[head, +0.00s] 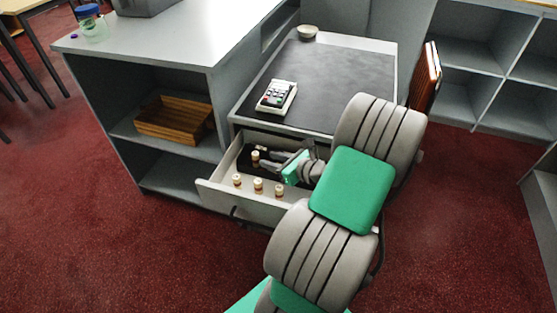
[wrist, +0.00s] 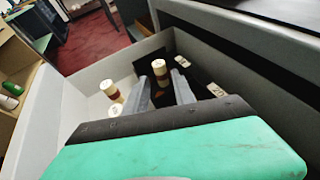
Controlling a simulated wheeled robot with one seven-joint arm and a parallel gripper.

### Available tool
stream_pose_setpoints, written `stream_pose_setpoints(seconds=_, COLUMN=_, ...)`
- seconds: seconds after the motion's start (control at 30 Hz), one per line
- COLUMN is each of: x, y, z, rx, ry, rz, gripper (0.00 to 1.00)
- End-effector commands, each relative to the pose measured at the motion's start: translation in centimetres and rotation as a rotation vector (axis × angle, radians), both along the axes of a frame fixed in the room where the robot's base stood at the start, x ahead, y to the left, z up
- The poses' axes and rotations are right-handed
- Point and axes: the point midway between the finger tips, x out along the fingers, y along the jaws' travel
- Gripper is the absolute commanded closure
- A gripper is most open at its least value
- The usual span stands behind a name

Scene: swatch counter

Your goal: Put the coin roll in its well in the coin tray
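The coin tray (head: 246,166) is a black insert in the open drawer; my gripper hides much of it. A cream-and-brown coin roll (head: 255,157) stands upright at the tray's left part. My gripper (head: 270,162) reaches into the drawer from the right, fingers pointing at this roll. In the wrist view the fingers (wrist: 162,88) are apart, with a roll (wrist: 160,74) upright just past and between their tips; I cannot tell if they touch it. More rolls stand on the pale drawer floor, one (head: 237,180) at left, one (head: 258,185) in the middle and one (head: 279,190) at right.
The drawer's front wall (head: 240,202) stands around the rolls. A card reader (head: 277,97) and a small bowl (head: 307,32) sit on the dark countertop above. A wooden tray (head: 175,120) is on the left shelf. A glass jar (head: 94,30) stands on the grey counter.

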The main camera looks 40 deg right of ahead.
Motion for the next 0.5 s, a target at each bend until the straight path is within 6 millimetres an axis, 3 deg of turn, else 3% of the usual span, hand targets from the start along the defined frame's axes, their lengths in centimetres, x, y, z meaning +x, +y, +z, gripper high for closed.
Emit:
stream_pose_setpoints(seconds=0.1, x=-2.4, y=-0.5, z=1.2, rx=0.0, ry=0.0, rz=-0.004, gripper=0.69)
stream_pose_setpoints(seconds=0.2, x=-3.7, y=-0.5, z=1.7, rx=0.0, ry=-0.001, rz=-0.002, gripper=0.69)
stream_pose_setpoints(seconds=0.5, x=-4.2, y=-0.5, z=1.8, rx=0.0, ry=-0.001, rz=0.002, gripper=0.69)
